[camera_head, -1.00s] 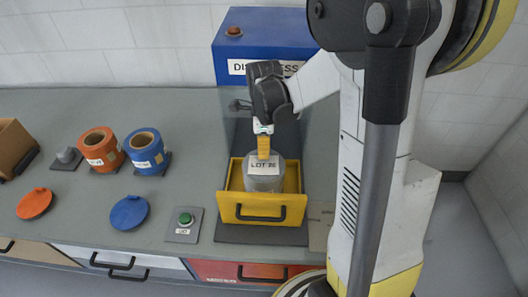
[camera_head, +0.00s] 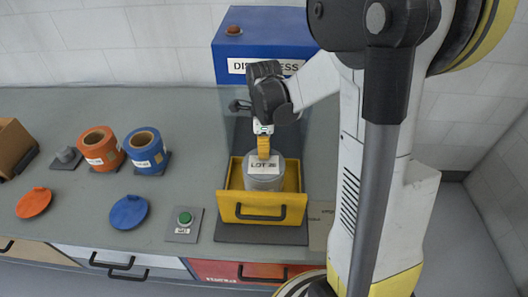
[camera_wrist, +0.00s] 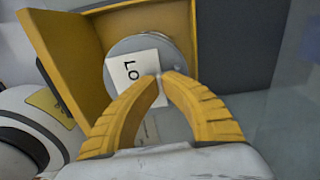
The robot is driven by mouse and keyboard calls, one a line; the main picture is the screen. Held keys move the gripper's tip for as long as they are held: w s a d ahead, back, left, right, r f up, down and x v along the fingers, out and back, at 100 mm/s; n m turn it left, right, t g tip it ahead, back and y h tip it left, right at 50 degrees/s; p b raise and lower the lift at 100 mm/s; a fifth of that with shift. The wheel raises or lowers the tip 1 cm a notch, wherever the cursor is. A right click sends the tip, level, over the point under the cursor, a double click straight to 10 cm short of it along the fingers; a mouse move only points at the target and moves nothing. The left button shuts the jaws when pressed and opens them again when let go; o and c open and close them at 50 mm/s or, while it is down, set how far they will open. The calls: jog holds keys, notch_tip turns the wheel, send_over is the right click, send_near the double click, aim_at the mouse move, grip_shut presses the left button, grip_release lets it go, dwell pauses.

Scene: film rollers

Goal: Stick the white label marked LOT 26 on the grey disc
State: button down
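The white label (camera_head: 262,167) marked LOT with a hard-to-read number lies over the top of the grey disc (camera_head: 264,184). The label (camera_wrist: 130,72) and the round disc (camera_wrist: 124,47) also show in the wrist view. The disc sits inside the open yellow drawer (camera_head: 262,207). My gripper (camera_head: 264,157) points down over the disc, its yellow fingers at the label's far edge. In the wrist view its fingertips (camera_wrist: 164,77) come together at the label's edge, so it looks shut on the label. Whether the label is fully flat on the disc I cannot tell.
A blue press (camera_head: 264,45) stands behind the drawer. A green button (camera_head: 184,218) is to the left of it. Orange (camera_head: 98,150) and blue (camera_head: 145,151) rolls and two flat discs, orange (camera_head: 34,203) and blue (camera_head: 129,212), lie further left. The counter between them is partly clear.

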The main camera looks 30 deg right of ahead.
dwell(0.4)
jog(key=c, duration=1.5)
grip_release()
jog(key=shift+c, duration=0.2)
jog(key=o, duration=0.6)
jog(key=shift+r+p, duration=2.6)
jog(key=shift+r, duration=0.9)
